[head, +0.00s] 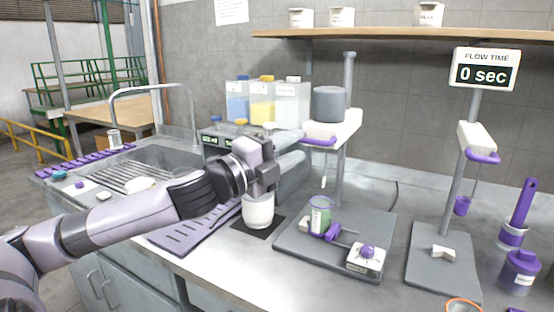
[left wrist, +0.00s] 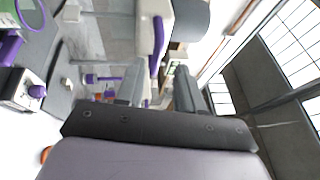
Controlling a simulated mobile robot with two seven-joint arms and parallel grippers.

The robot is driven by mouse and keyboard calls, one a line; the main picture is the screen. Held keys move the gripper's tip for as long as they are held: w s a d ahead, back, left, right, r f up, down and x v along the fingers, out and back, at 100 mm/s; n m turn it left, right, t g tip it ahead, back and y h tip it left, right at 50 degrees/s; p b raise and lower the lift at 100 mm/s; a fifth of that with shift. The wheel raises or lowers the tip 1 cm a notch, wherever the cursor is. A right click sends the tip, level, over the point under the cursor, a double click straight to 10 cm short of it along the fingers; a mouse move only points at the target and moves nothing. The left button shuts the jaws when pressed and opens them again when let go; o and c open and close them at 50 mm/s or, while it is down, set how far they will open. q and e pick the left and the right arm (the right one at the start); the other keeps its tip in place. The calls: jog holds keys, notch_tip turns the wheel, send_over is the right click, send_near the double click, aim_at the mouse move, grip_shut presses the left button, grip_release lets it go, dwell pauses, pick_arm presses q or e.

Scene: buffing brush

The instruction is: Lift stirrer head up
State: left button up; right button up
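The stirrer head (head: 330,130) is a white block with a purple handle (head: 320,141) on its front and a grey cylinder (head: 329,104) on top, held on a grey post. In the left wrist view the white block (left wrist: 152,18), purple handle (left wrist: 157,45) and grey cylinder (left wrist: 188,20) lie beyond the fingertips. My left gripper (head: 270,172) is left of the stirrer head and lower, above a white beaker. Its two fingers (left wrist: 160,78) stand apart with nothing between them. My right gripper is not in view.
The stirrer base (head: 291,243) carries a beaker of green liquid (head: 320,217). A white beaker (head: 258,211) stands below my left gripper. Bottles of coloured liquid (head: 262,103) stand behind it. A flow-time stand (head: 451,200) is at right, a sink (head: 160,157) at left.

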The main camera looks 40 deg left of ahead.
pick_arm(q)
jog(key=shift+s+f, duration=0.15)
jog(key=shift+s, duration=0.3)
jog(key=shift+v, duration=1.15)
